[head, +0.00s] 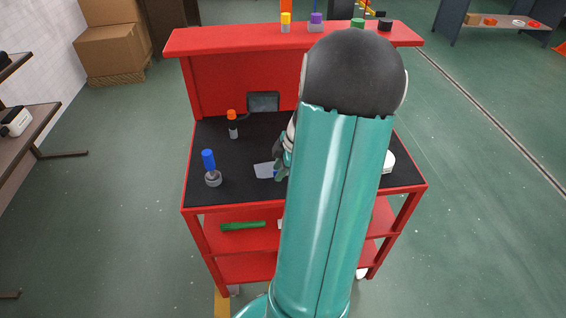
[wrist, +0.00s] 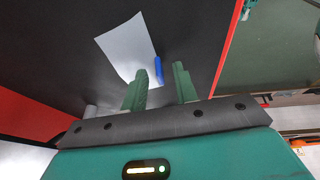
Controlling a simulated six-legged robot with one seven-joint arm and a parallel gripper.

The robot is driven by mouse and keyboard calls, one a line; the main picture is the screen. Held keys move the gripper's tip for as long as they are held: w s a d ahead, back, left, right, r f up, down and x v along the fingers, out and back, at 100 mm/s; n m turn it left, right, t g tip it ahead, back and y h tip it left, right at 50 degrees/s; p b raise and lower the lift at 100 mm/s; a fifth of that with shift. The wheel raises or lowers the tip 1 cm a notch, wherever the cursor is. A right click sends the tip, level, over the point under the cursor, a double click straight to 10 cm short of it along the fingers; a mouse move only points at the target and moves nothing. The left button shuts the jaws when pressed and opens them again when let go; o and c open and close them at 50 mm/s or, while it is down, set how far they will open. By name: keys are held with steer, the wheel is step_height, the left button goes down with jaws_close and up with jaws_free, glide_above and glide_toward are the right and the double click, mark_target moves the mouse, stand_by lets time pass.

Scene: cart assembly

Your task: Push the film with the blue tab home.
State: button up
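The film (wrist: 124,45) is a pale, thin sheet lying over the black mat in the wrist view. Its blue tab (wrist: 158,70) is on the edge nearest my gripper. The film (head: 264,170) also shows in the head view, on the cart's black top, left of my gripper (head: 281,170). In the wrist view my gripper (wrist: 160,82) is open, with its two green fingers apart. The blue tab appears between or just beyond the fingertips; I cannot tell whether they touch it. My arm hides much of the cart's right side.
A blue-handled item (head: 209,165) and an orange-capped item (head: 232,123) stand left on the red cart (head: 190,200). A grey box (head: 263,102) is at the back panel. A white object (head: 389,162) is at right. Several colored items stand on the top ledge (head: 230,37).

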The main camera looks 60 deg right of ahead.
jaws_close()
steer(key=shift+r, duration=2)
